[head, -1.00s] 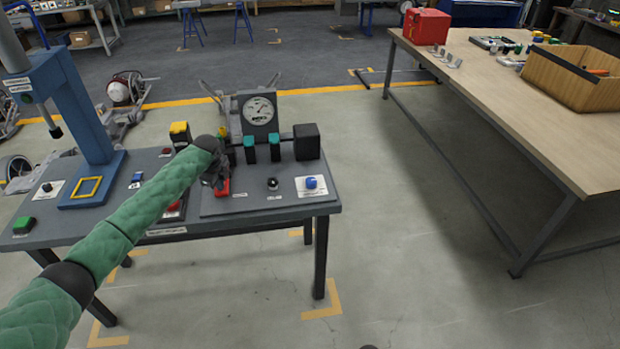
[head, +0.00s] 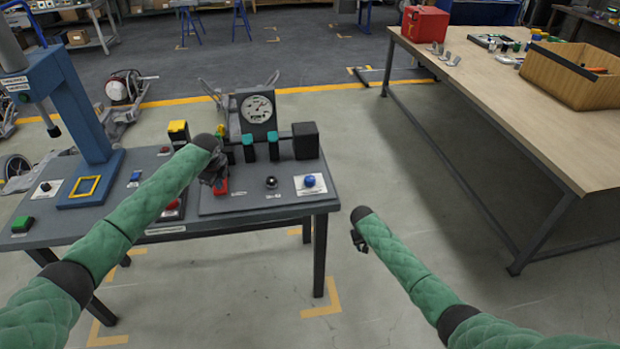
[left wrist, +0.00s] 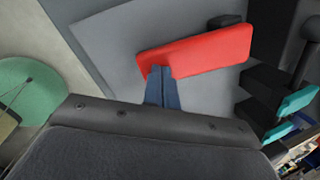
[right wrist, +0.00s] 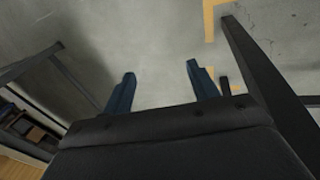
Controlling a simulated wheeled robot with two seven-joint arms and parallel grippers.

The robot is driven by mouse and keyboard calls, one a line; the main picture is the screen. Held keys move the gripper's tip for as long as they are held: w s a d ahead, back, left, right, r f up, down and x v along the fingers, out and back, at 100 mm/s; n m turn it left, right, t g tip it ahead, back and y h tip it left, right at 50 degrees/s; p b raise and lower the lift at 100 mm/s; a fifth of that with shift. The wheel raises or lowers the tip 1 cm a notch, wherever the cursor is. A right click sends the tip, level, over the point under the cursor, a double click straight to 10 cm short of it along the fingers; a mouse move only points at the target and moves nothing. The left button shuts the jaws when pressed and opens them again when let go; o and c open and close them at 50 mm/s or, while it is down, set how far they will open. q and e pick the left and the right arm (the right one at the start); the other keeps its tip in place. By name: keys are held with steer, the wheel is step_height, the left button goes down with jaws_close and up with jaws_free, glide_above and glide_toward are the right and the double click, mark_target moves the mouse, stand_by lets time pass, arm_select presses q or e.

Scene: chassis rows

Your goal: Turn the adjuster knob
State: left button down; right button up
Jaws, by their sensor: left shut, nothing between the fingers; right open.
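A black round knob (head: 271,182) and a blue knob (head: 309,181) on a white plate stand at the front right of the grey bench panel; I cannot tell which is the adjuster. My left gripper (head: 219,188) is shut and empty over the red bar (head: 222,186), left of both knobs. In the left wrist view its closed fingertips (left wrist: 160,72) overlap the edge of the red bar (left wrist: 200,52); contact is unclear. My right gripper (head: 360,242) hangs off the bench's right front corner. In the right wrist view its fingers (right wrist: 160,72) are apart with only floor between them.
Behind the knobs stand a dial gauge (head: 257,110), two teal-topped levers (head: 273,146) and a black block (head: 305,141). A blue press (head: 80,120) stands at the left. A wooden table (head: 500,95) is at the right, with free floor between.

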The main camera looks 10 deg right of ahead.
steer(key=w+a+r+m, duration=0.1)
steer(key=w+r, duration=0.4)
steer(key=r, duration=0.2)
steer(key=w+a+r, duration=0.1)
steer(key=w+r, duration=0.3)
steer(key=r, duration=0.3)
step_height(320, 180, up, 23)
steer(key=m+y, duration=0.2)
steer(key=y, duration=0.1)
glide_above(310, 178)
steer(key=shift+g, duration=0.3)
step_height(310, 178, down, 12)
steer(key=shift+r, duration=0.1)
steer(key=c, duration=1)
